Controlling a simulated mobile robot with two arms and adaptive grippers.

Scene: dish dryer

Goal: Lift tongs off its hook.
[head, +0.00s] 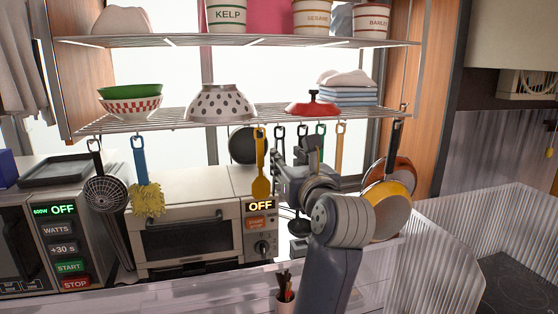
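A dark perforated utensil (105,193) hangs from a hook at the left of the lower wire shelf. Long narrow dark pieces (119,240) reach down below it; I cannot tell for sure whether these are the tongs. My arm hides part of the row. My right gripper is out of view.
A blue-handled yellow brush (146,193) and pans (388,205) hang from the lower shelf (180,122). Bowls (218,103) and a red lid (312,104) stand on it. A toaster oven (190,235) and a microwave (62,240) stand below.

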